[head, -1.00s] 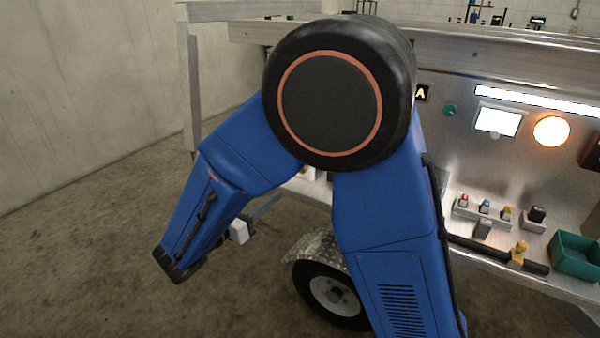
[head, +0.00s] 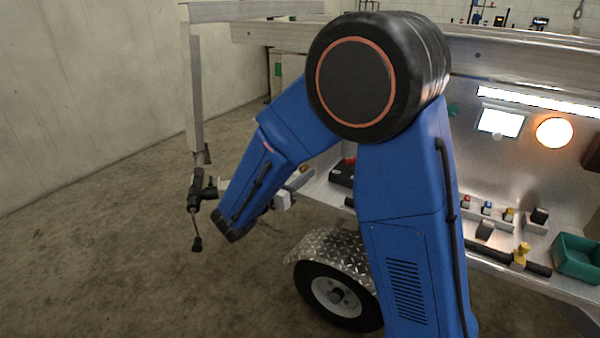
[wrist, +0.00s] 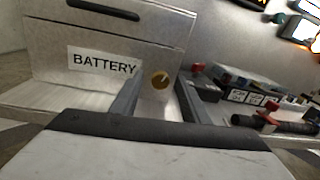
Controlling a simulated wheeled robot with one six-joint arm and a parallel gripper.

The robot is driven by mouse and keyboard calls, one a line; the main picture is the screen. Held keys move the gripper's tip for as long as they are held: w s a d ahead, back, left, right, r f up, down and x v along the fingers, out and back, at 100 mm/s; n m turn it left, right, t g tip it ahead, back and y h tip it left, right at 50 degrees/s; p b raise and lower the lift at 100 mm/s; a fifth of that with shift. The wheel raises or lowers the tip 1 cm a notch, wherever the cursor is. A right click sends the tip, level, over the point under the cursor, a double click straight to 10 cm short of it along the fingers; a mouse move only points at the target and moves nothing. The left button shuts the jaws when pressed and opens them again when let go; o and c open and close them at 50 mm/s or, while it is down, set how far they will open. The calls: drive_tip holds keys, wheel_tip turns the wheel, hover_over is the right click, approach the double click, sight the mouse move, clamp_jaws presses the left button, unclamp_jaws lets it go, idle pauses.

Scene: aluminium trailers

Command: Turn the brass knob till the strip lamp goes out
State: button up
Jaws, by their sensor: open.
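The brass knob (wrist: 160,79) is a small round knob on the metal front beside the BATTERY label in the wrist view. A pale mark shows on its face. My gripper (wrist: 161,72) is open and empty, its two fingers pointing toward that front. The knob appears between the fingers in the picture; I cannot tell how far beyond the tips it lies. The strip lamp (head: 540,102) is a long white bar on the trailer's back panel in the head view, and it is lit. My arm hides the knob and gripper in the head view.
A BATTERY box (wrist: 100,65) fills the wrist view's left. Black blocks (wrist: 245,90) and a dark rod (wrist: 285,127) lie to its right. In the head view, a round orange lamp (head: 554,132) glows, and a green bin (head: 577,257) stands at the right.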

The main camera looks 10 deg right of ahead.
drive_tip(key=shift+w+d, duration=0.3)
drive_tip(key=shift+d, duration=0.05)
clamp_jaws()
drive_tip(key=c, duration=1.1)
unclamp_jaws()
drive_tip(key=shift+m, duration=2.4)
drive_tip(key=shift+o, duration=0.2)
drive_tip(key=o, duration=1.1)
drive_tip(key=shift+c, duration=0.2)
